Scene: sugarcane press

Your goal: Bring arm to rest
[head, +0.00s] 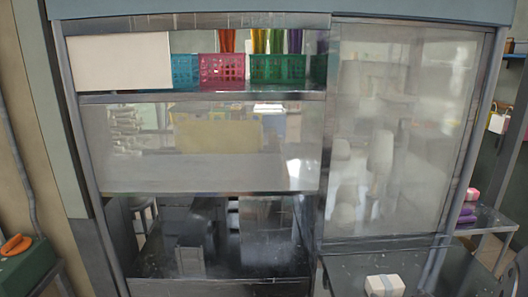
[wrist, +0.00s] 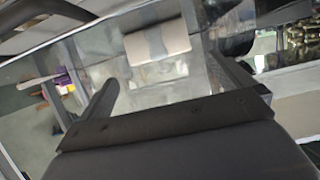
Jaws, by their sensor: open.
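My gripper (wrist: 165,75) shows in the wrist view as a dark body along the bottom with two dark fingers spread wide. It is open, and nothing is held between the fingers. A white box with a grey band (wrist: 158,38) lies beyond the fingertips on a reflective surface. A similar white box (head: 384,285) sits on the metal counter at the lower right of the head view. My gripper does not clearly show in the head view.
A metal-framed cabinet (head: 203,98) with glass panels fills the head view. Teal, pink and green baskets (head: 222,69) stand on its upper shelf. An orange-handled item (head: 16,245) is at far left. Purple items (head: 467,214) rest on a right side table.

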